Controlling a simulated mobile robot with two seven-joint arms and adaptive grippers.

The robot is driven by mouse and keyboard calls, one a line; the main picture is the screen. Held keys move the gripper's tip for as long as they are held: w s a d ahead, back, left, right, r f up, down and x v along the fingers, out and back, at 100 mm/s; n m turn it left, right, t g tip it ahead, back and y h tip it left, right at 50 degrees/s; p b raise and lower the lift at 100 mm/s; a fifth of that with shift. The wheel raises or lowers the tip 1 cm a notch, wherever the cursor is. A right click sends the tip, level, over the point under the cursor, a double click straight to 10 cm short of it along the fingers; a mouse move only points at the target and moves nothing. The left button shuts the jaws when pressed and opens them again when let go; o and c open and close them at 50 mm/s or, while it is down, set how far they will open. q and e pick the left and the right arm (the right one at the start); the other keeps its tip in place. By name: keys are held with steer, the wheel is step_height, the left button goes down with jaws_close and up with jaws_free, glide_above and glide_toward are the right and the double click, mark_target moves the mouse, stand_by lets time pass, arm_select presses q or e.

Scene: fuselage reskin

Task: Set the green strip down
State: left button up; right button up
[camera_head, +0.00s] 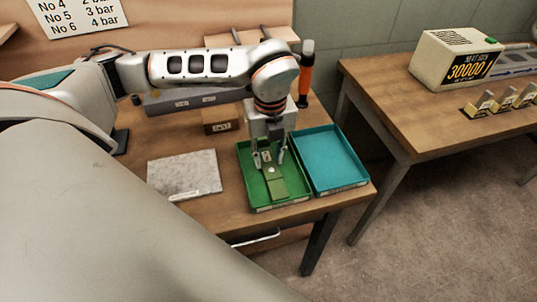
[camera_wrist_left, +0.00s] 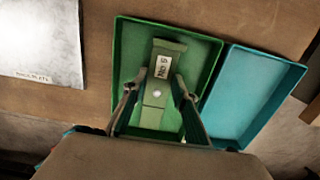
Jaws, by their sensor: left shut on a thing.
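The green strip (camera_head: 275,188) is olive green and long, with a small pale round spot. In the left wrist view the strip (camera_wrist_left: 158,95) carries a white label reading "No 5". My left gripper (camera_head: 269,158) is over the green tray, pointing down, its fingers on both sides of the strip and shut on it. The strip is within the tray's outline; I cannot tell whether it touches the floor. The green tray (camera_head: 297,184) also shows in the left wrist view (camera_wrist_left: 203,58). My right gripper is not in view.
A teal tray (camera_head: 330,160) stands beside the green tray on the right. A grey plate (camera_head: 185,173) lies left of it on the wooden table. A small box (camera_head: 220,118) and an orange-handled tool (camera_head: 305,75) are behind. Another bench (camera_head: 430,125) stands at right.

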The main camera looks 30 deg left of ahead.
mark_target(269, 165)
arm_select(q)
steer(key=o, duration=1.2)
steer(key=shift+o, duration=0.2)
step_height(269, 165, up, 12)
steer(key=shift+s+d, duration=0.2)
steer(key=shift+d, duration=0.1)
steer(key=shift+s, duration=0.1)
